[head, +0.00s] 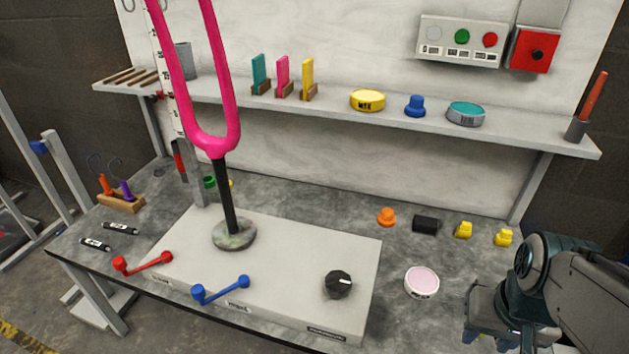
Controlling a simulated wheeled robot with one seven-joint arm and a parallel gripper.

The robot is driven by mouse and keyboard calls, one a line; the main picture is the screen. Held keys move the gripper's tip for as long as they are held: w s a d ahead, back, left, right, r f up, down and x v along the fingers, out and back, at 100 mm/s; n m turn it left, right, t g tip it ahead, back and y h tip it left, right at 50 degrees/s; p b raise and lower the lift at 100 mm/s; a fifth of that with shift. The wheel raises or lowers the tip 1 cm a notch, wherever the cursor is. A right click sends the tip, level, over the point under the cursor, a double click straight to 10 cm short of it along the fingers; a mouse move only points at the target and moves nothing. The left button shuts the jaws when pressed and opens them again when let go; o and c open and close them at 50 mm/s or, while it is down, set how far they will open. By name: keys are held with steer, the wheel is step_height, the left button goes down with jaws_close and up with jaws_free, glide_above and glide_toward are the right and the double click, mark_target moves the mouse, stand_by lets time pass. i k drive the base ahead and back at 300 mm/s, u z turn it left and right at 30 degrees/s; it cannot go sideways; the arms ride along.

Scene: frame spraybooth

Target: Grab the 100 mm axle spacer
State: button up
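Two short black bars with white labels lie at the left end of the grey bench, and they look like the axle spacers. One black bar (120,228) lies farther back, and the other black bar (95,244) lies nearer the front left edge. Their labels are too small to read, so I cannot tell which is the 100 mm one. My gripper (492,337) is at the lower right, far from both bars, beyond the pale pink tin. Its fingers point down and are partly cut off by the picture's lower edge; I cannot tell their opening.
A raised grey base (290,245) holds a stand with a tall pink fork (218,145), between my gripper and the bars. Red (143,263) and blue (220,290) levers lie along its front. A wooden holder (121,203) stands behind the bars. A pink tin (422,282) is nearby.

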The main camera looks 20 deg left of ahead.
mark_target(96, 245)
steer(key=u, duration=0.45)
steer(key=k, duration=0.5)
steer(key=u, duration=1.7)
steer(key=i, duration=1.25)
steer(key=z, duration=0.1)
